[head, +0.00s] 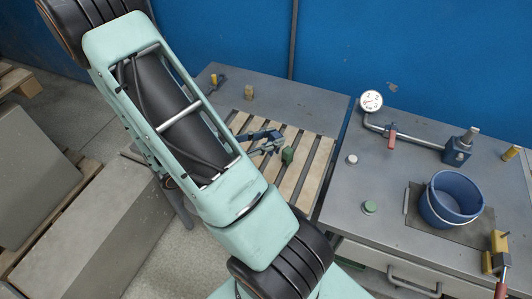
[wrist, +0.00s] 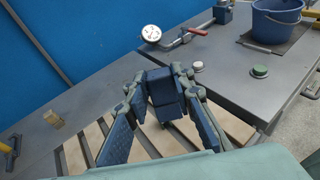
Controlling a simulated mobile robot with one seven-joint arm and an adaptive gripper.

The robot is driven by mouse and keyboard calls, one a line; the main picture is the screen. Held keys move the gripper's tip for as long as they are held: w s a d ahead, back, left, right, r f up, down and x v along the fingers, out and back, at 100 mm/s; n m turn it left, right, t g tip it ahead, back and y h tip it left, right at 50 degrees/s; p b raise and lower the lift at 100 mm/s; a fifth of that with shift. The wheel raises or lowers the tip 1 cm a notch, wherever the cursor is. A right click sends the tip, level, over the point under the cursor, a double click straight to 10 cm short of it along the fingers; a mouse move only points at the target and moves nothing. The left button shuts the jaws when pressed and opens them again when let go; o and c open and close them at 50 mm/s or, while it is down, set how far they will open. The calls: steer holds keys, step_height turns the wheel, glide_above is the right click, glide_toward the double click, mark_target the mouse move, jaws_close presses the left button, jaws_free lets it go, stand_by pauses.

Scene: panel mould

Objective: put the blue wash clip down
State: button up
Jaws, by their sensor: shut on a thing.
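The blue wash clip (wrist: 163,92) shows as a dark blue block in the middle of the wrist view. My gripper (wrist: 160,82) is shut on it, with a jointed finger on either side. In the head view my gripper (head: 266,140) is over the slatted wooden top of the left table, partly behind my arm. The clip is too small there to tell from the fingers. I cannot tell whether the clip touches the slats (head: 318,160).
A blue wall (head: 350,40) stands behind.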

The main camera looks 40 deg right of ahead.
steer(key=shift+w+d+n+t+h, duration=0.1)
steer(key=shift+n+t+h, duration=0.15)
steer(key=shift+n+t, duration=0.3)
steer(key=shift+w+d+n+t+h, duration=0.1)
steer(key=shift+n+t+h, duration=0.15)
steer(key=shift+n+t, duration=0.3)
steer(key=t, duration=0.1)
steer(key=n+t, duration=0.1)
steer(key=w+n+t, duration=0.1)
steer(key=shift+f+t+h+p, duration=0.25)
steer(key=shift+t+h+p, duration=0.05)
steer(key=w+f+t+b, duration=0.1)
steer(key=w+f+b, duration=0.2)
steer(key=b, duration=0.3)
steer(key=w+d+f+n+t+b, duration=0.1)
steer(key=w+f+b, duration=0.3)
steer(key=w+b, duration=0.2)
steer(key=w+f+n+t+b, duration=0.1)
steer(key=w+f+b, duration=0.3)
steer(key=b, duration=0.3)
steer(key=shift+w+d+f+t, duration=0.1)
steer(key=shift+w+d+t, duration=0.15)
steer(key=shift+d+t, duration=0.15)
steer(key=f+b, duration=0.3)
steer(key=shift+w+f, duration=0.3)
